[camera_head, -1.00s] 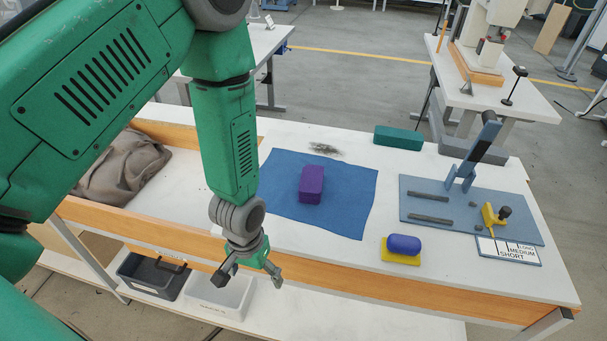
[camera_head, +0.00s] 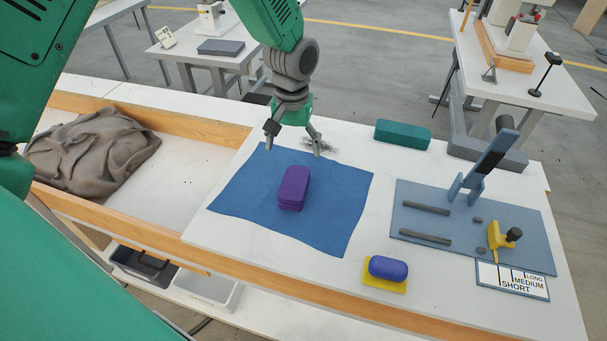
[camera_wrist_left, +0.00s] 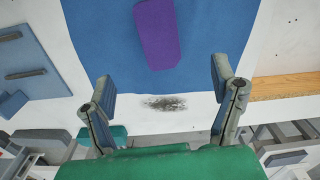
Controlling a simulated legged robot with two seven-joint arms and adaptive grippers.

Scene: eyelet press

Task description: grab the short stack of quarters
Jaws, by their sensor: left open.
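A purple layered block (camera_head: 293,187), which looks like the short stack of quarters, lies on a blue cloth (camera_head: 240,200) on the white table. It also shows in the left wrist view (camera_wrist_left: 157,35), at the top middle. My left gripper (camera_head: 295,140) hangs over the cloth's far edge, behind the purple stack, with its fingers spread and nothing between them. In the left wrist view its fingers (camera_wrist_left: 163,82) stand wide apart, with the stack beyond the tips and apart from them. My right gripper is not in view.
A teal block (camera_head: 402,134) lies at the table's back. A blue rounded piece (camera_head: 388,267) rests on a yellow base at the front. A lever tool on a blue-grey board (camera_head: 420,222) stands at the right. A grey cloth heap (camera_head: 95,155) lies left.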

